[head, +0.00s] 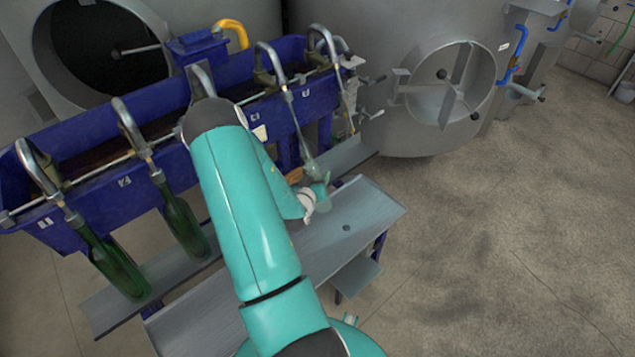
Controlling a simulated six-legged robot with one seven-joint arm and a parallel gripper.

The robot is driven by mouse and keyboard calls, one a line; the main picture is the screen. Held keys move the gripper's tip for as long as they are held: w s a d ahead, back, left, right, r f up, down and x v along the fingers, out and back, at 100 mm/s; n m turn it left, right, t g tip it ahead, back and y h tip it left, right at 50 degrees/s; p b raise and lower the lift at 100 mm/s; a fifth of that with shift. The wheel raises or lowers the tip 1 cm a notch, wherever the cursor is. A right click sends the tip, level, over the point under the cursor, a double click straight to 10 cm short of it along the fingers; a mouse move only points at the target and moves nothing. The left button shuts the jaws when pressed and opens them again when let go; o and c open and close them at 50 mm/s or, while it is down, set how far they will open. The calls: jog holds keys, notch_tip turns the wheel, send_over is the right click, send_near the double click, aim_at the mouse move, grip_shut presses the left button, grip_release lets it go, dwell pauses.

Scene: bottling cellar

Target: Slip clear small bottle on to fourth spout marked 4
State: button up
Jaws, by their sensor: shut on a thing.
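A row of curved metal spouts runs along the blue trough (85,215). The fourth spout (270,62) from the left slopes down toward the right, its tube ending near my gripper. My gripper (308,197) is partly hidden by my teal arm and is shut on the clear small bottle (320,186), of which only a pale glassy part shows. The bottle's top is close to the lower end of the fourth spout's tube. I cannot tell whether the tube is inside its neck. My arm covers much of the third spout (200,80).
Green bottles hang on the first (115,265) and second (182,225) spouts. A grey shelf (350,222) lies below the gripper. Large steel tanks (385,85) stand behind. The fifth spout (322,40) is at the right. The concrete floor (500,240) at right is clear.

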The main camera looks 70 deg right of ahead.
aim_at(302, 144)
jog(key=shift+w+d+r, duration=0.4)
jog(key=shift+w+r, duration=0.45)
jog(key=shift+r, duration=1.1)
jog(key=shift+w+d+r, duration=0.45)
jog(key=shift+w+r, duration=0.35)
jog(key=shift+r, duration=1.2)
jog(key=shift+w+d+r, duration=0.4)
jog(key=shift+w+r, duration=0.45)
jog(key=shift+r, duration=1.1)
jog(key=shift+w+d+f+m+t+h, duration=0.15)
jog(key=shift+w+d+f+m+h, duration=0.15)
jog(key=shift+w+d+f+m, duration=0.25)
jog(key=shift+w+d+f+m+t+h, duration=0.1)
jog(key=shift+w+f+m+t+h, duration=0.15)
jog(key=shift+w+f, duration=0.4)
jog(key=shift+w+d+f+m+t+h, duration=0.1)
jog(key=shift+w+d+f+m+h, duration=0.3)
jog(key=shift+w, duration=0.35)
jog(key=shift+s+a+f, duration=0.1)
jog(key=shift+f, duration=0.85)
jog(key=o, duration=1.3)
jog(key=shift+c, duration=0.2)
jog(key=shift+f, duration=0.1)
jog(key=shift+a, duration=0.1)
jog(key=a, duration=0.7)
jog(key=shift+s+a+r, duration=0.15)
jog(key=shift+s+r, duration=0.2)
jog(key=shift+s, duration=0.1)
